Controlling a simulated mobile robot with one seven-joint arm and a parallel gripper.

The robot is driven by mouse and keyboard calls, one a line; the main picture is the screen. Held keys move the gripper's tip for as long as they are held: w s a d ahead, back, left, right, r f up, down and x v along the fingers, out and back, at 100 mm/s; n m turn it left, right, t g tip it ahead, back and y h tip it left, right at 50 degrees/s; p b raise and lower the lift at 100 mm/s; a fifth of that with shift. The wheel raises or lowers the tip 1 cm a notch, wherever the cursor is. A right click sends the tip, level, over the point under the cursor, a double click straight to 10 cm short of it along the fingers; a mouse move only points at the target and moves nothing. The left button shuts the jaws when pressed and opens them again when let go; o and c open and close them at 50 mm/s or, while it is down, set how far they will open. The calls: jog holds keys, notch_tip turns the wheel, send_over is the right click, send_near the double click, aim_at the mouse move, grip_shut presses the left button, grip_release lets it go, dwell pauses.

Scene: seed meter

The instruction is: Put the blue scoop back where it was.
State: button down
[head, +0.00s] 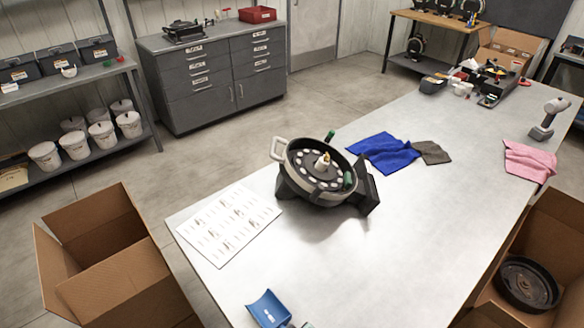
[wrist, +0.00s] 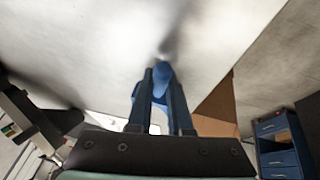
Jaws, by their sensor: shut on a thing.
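The blue scoop (head: 268,308) shows at the bottom edge of the head view, over the near end of the white workbench (head: 390,235). Its broad open pan faces the camera, and its handle end is cut off by the frame. In the wrist view my gripper (wrist: 161,100) is shut on the blue scoop (wrist: 162,76), with a blue part of it between the two dark fingers. The bench surface lies beyond the fingertips. I cannot tell whether the scoop touches the bench. My gripper is hardly visible in the head view.
The seed meter (head: 318,170) stands on its dark stand mid-bench, right of a printed sheet (head: 228,223). A blue cloth (head: 384,152) lies behind it. Open cardboard boxes stand left (head: 105,265) and right (head: 560,240) of the bench. The bench front is mostly clear.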

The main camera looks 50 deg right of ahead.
jog(key=shift+f, duration=0.2)
jog(key=c, duration=0.8)
grip_release()
jog(key=shift+c, duration=0.2)
jog(key=shift+r, duration=0.15)
jog(key=shift+r, duration=0.2)
jog(key=v, duration=1.2)
jog(key=shift+f, duration=0.1)
